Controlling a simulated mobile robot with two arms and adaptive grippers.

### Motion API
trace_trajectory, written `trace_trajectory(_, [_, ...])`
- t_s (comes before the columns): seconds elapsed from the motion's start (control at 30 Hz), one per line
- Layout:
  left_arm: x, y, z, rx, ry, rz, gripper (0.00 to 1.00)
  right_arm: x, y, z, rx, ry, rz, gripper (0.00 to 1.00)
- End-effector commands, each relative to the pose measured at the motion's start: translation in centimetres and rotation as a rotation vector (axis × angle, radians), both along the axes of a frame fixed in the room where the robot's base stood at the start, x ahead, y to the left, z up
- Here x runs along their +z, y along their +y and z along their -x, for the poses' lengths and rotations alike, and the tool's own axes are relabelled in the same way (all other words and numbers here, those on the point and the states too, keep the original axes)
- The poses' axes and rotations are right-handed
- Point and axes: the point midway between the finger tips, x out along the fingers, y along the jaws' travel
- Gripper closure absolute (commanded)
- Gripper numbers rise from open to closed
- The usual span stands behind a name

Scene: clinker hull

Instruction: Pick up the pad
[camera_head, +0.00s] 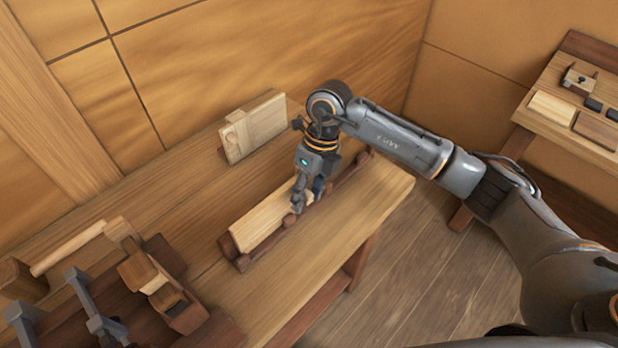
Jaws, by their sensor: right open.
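My right gripper (304,200) reaches down over the bench from the right, its fingers open, at a long pale plank (262,222) lying in a dark wooden cradle (243,263). A small dark blue-grey piece (318,187) shows beside the fingers, above the plank. I cannot tell whether it is the pad or part of the gripper. The fingertips partly hide the plank there, and contact is unclear. My left gripper is not in view.
The bench (200,180) holds an upright pale board (255,126) at the back, and wooden planes (150,275) and grey clamps (90,305) at left. A second table (560,135) at right carries blocks and a plane. The bench's front right is clear.

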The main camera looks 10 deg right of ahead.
Motion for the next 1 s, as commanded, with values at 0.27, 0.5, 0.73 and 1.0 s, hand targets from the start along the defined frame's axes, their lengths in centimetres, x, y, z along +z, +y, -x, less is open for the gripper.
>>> trace_trajectory(0.27, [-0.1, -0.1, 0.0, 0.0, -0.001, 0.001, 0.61, 0.0, 0.0, 0.0, 0.0, 0.0, 0.0, 0.8])
trace_trajectory(0.5, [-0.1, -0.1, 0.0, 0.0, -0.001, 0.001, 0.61, 0.0, 0.0, 0.0, 0.0, -0.001, -0.001, 1.0])
trace_trajectory(0.73, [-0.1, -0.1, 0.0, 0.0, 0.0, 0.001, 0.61, 0.2, 0.0, -0.1, 0.0, -0.001, -0.001, 1.0])
trace_trajectory(1.0, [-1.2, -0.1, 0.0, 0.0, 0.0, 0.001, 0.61, 2.4, -0.1, 0.0, 0.0, -0.005, -0.001, 1.0])
